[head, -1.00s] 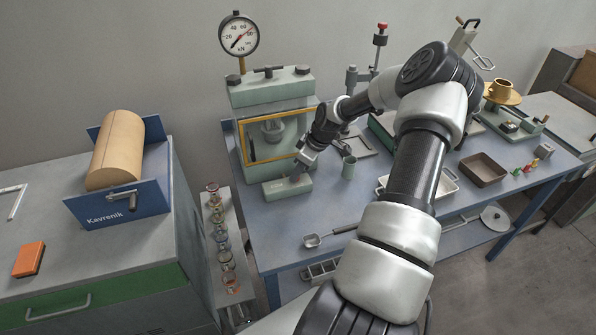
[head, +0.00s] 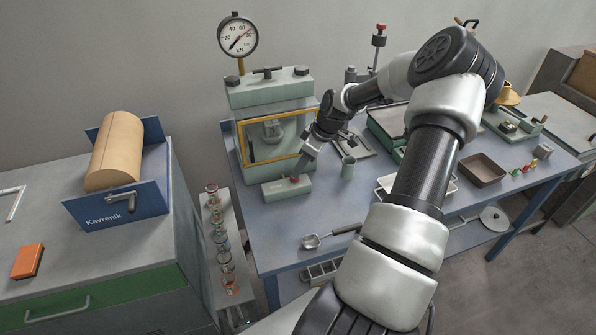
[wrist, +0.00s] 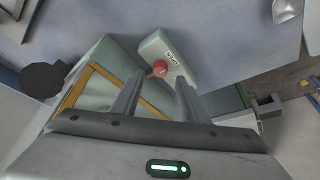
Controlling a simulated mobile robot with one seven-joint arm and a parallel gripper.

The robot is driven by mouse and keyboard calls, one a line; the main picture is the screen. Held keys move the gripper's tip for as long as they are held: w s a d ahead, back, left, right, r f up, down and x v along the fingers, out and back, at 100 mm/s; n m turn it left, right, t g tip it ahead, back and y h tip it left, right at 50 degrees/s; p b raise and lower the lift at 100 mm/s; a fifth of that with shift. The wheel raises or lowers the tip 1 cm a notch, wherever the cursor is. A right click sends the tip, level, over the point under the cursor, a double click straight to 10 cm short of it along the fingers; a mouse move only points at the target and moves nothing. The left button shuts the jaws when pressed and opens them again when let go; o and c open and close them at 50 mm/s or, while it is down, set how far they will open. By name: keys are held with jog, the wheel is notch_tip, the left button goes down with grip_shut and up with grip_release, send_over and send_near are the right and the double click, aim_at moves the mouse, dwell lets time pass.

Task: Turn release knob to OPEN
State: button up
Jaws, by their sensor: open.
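The release knob (wrist: 160,68) is small and red, on a pale green box (wrist: 168,53) with a white label whose word is too small to read surely. In the head view the knob (head: 295,179) shows partly beside my gripper, on the box (head: 285,190) in front of the press (head: 272,120). My gripper (wrist: 156,88) is open and empty. In the wrist view its two fingers stand either side of the knob's line, with the knob a little beyond the tips. In the head view my gripper (head: 305,165) is just above and right of the knob. I cannot tell whether they touch.
The press has a yellow-framed guard and a dial gauge (head: 238,36) above. A metal scoop (head: 330,236) lies near the front edge. The blue bench top (head: 270,225) is clear in front of the box.

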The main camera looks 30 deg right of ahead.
jog(key=v, duration=1.3)
jog(key=shift+f, duration=0.1)
